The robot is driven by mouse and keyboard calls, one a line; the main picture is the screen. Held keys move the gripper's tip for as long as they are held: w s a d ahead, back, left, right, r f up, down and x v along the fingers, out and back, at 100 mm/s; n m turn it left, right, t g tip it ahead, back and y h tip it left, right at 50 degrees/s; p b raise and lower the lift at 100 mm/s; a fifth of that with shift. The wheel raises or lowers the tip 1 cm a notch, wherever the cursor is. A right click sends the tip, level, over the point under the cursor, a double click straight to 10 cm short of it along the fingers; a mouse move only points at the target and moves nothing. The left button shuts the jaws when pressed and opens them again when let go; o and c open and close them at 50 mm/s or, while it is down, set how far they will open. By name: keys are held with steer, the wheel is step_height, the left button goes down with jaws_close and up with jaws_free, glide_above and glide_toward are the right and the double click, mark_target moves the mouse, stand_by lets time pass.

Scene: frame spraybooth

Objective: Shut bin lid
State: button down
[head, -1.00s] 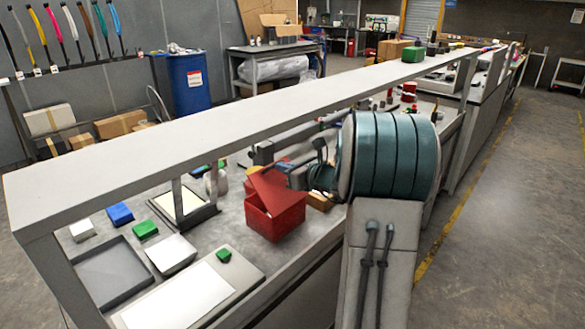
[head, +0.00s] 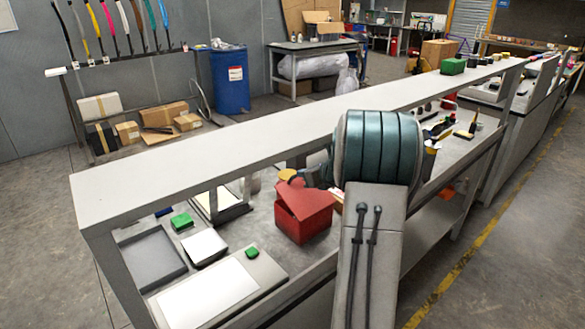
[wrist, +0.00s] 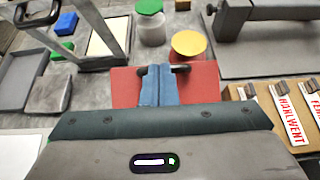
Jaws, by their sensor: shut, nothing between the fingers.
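The red bin (head: 303,230) stands on the bench, and its red lid (head: 305,200) is tilted over the opening, with a dark gap along the left side. In the wrist view the red lid (wrist: 205,82) shows on both sides of my gripper (wrist: 158,75), whose fingers are together and empty. The fingertips are over the lid; I cannot tell whether they touch it. In the head view my arm hides most of the gripper and some of the bin's right side.
The bench's raised shelf (head: 250,140) runs behind the bin. A yellow-lidded jar (wrist: 189,44) and a green-lidded jar (wrist: 151,25) stand beyond it. A wooden rack with labelled pieces (wrist: 285,110) is to the right. A grey tray (head: 152,262) lies to the left.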

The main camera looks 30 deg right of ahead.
mark_target(296, 180)
steer(key=w+f+b, duration=0.2)
steer(key=shift+f, duration=0.3)
steer(key=shift+w+a+f+b, duration=0.25)
steer(key=shift+w+f+b, duration=0.8)
steer(key=shift+b, duration=0.4)
